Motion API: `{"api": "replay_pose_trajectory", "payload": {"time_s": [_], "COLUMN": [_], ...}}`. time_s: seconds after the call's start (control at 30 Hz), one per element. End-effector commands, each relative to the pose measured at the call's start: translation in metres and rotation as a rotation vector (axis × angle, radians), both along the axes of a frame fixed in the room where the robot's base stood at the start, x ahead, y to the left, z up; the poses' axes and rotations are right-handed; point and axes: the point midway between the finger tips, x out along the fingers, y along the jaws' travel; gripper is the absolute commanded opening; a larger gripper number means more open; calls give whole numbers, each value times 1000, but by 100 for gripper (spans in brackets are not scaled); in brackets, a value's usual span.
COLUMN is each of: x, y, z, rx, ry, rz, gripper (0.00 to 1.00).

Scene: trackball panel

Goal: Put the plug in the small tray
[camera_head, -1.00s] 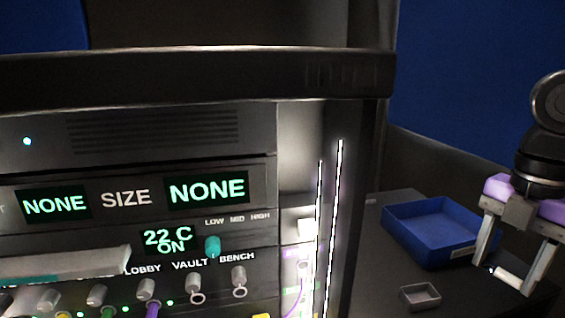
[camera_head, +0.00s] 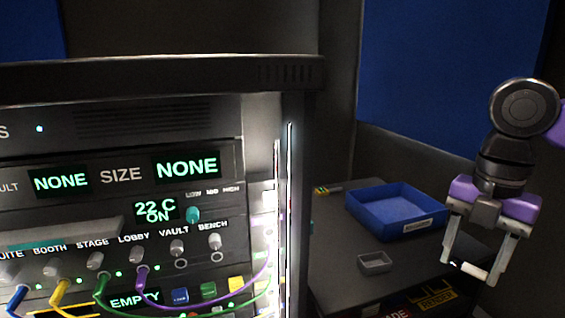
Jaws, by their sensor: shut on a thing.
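My gripper (camera_head: 471,266) is at the right of the picture, pointing down. Its two grey fingers are shut on a small pale plug (camera_head: 474,271), which lies sideways between the fingertips. A dark part shows at the plug's left end. The small grey tray (camera_head: 375,262) sits on the dark bench to the left of my gripper and looks empty. In the picture, a gap separates the plug from the tray. How high the plug is above the bench is hard to tell.
A larger blue tray (camera_head: 391,226) stands on the dark bench (camera_head: 337,233), behind the small tray. The rack panel (camera_head: 120,190) with displays, knobs and coloured cables fills the left. Its bright-edged side post (camera_head: 289,200) stands left of the bench. Small coloured items lie at the bench's back left.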

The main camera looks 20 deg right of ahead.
Motion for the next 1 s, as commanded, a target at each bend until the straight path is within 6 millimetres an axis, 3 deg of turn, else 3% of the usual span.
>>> {"api": "replay_pose_trajectory", "payload": {"time_s": [0.37, 1.0], "x": [15, 53], "y": [6, 41], "z": [-27, -122], "rx": [7, 2], "ry": [-9, -41], "rz": [327, 1469], "gripper": [11, 11]}}
